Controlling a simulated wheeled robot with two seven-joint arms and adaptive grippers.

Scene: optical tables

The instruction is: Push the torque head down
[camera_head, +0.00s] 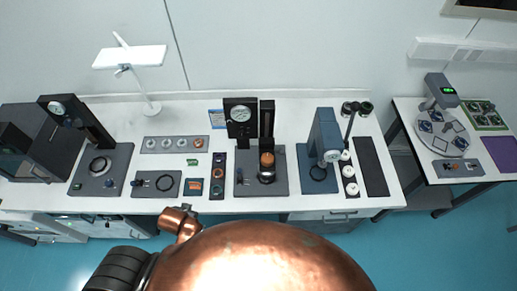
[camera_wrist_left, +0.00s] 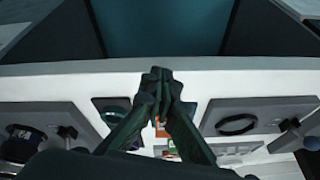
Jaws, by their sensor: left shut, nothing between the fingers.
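No part is clearly marked as the torque head, and I cannot tell which it is. One candidate is the central station, with a black column (camera_head: 267,118), a black dial gauge (camera_head: 240,114) and an orange-topped dark cylinder (camera_head: 266,161) on a grey plate. Another is the blue-grey press head (camera_head: 325,135) over a plate to its right. In the left wrist view my left gripper (camera_wrist_left: 157,75) is shut and empty, its dark fingertips in front of the white table edge. I cannot make it out in the head view. My right gripper is not in view.
A second table (camera_head: 408,112) stands further right. A white lamp (camera_head: 130,57) stands behind.

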